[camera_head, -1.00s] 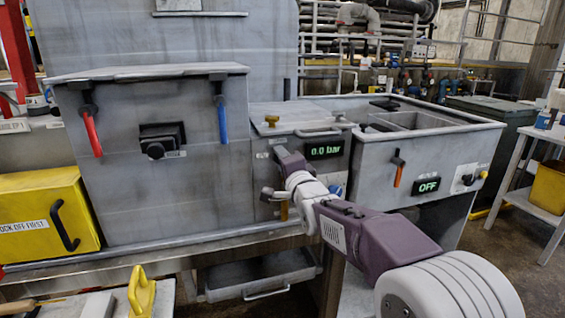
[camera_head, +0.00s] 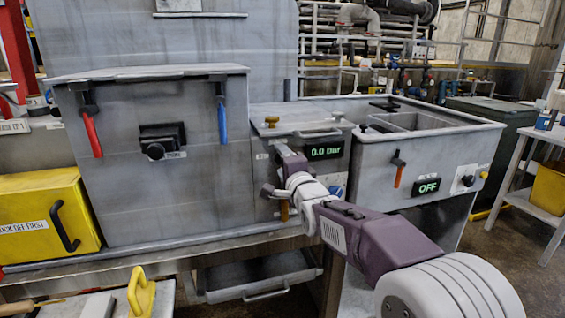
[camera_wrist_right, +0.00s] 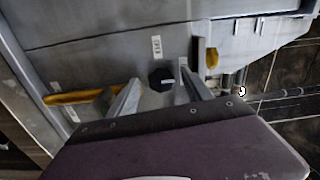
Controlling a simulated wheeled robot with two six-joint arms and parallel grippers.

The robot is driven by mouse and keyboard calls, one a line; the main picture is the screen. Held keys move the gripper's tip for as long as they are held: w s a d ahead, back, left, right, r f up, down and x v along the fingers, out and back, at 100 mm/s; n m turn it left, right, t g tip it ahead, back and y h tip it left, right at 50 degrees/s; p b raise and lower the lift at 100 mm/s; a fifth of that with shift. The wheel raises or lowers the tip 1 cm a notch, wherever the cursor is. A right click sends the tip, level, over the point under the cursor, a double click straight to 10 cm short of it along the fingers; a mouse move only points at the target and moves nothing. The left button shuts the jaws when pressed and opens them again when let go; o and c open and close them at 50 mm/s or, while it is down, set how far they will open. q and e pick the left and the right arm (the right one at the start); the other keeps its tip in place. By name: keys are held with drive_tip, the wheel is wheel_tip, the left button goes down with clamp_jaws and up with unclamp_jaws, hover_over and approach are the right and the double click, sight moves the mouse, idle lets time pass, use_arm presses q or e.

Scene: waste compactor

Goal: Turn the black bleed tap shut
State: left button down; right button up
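The black bleed tap (camera_wrist_right: 161,79) shows in the right wrist view as a dark, many-sided knob with a small pale mark, on a grey panel. My right gripper (camera_wrist_right: 158,77) is open, with one finger on each side of the tap in that view. I cannot tell whether the fingers touch it. In the head view my right arm reaches the narrow grey panel below the 0.0 bar display (camera_head: 325,151); the wrist hides the tap there. My left gripper is not in view.
A yellow handle (camera_wrist_right: 88,95) and a yellow knob (camera_wrist_right: 212,58) sit on either side of the tap in the wrist view. In the head view, an orange-handled lever (camera_head: 398,172) and an OFF display (camera_head: 428,186) are to the right. A drawer (camera_head: 260,278) hangs below.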

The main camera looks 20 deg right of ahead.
drive_tip(key=s, duration=0.9)
drive_tip(key=shift+d+p, duration=0.15)
drive_tip(key=shift+p, duration=0.15)
